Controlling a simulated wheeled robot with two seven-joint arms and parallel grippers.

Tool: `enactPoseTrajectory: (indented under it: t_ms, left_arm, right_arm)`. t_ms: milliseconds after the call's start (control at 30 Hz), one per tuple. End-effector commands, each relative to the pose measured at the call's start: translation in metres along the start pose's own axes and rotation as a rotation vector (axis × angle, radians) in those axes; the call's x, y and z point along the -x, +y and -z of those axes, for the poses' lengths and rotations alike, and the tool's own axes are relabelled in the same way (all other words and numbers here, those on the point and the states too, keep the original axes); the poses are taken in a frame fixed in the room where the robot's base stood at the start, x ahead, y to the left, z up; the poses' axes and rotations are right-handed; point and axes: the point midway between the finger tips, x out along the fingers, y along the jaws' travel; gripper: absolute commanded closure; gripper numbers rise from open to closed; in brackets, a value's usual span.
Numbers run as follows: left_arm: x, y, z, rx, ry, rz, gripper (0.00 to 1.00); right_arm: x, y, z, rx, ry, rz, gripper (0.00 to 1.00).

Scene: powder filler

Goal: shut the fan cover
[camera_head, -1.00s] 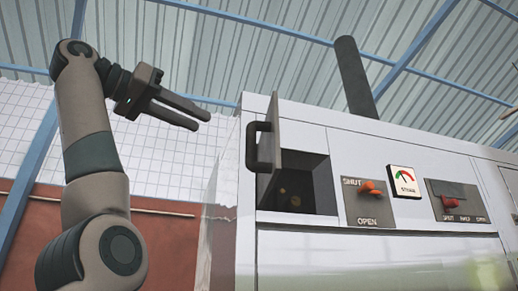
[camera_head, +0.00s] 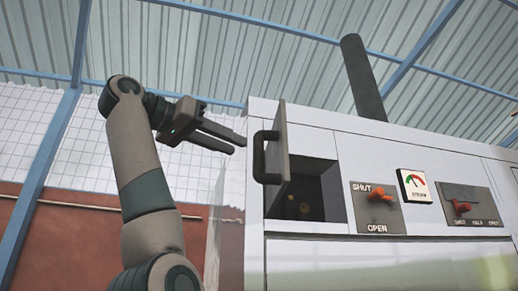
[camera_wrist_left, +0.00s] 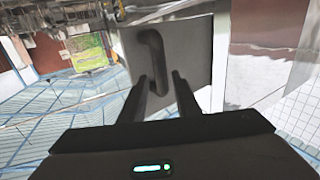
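The fan cover (camera_head: 297,165) is a dark flat door with a black bar handle (camera_head: 260,157). It stands swung open at the left side of a dark square opening (camera_head: 315,190) in the white machine. My left gripper (camera_head: 241,146) is open, with its two fingers pointing right, just left of and a little above the handle. In the left wrist view the cover (camera_wrist_left: 195,45) fills the upper middle and its handle (camera_wrist_left: 155,60) stands ahead of the open fingertips (camera_wrist_left: 158,82); nothing is between the fingers. My right gripper is not in view.
The white machine (camera_head: 360,250) carries a red SHUT/OPEN lever (camera_head: 380,196), a gauge (camera_head: 414,186) and a second red lever (camera_head: 461,206) right of the opening. A dark pipe (camera_head: 362,78) rises behind it. The space left of the cover is free apart from my left arm.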

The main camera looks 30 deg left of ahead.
Motion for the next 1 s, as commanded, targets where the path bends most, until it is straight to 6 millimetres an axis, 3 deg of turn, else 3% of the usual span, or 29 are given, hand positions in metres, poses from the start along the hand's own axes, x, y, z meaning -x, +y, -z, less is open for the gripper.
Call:
enactPoseTrajectory:
  t_ms: [300,500,1000]
  left_arm:
    - [-0.058,0.000,0.003,0.000,-0.001,-0.001,0.71]
    - [-0.082,0.001,0.003,-0.001,0.000,0.000,0.71]
    - [-0.092,0.000,0.000,-0.001,0.001,0.000,0.73]
  right_arm:
    - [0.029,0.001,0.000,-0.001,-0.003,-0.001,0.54]
    - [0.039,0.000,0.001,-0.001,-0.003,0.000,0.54]
    - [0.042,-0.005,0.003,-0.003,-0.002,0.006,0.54]
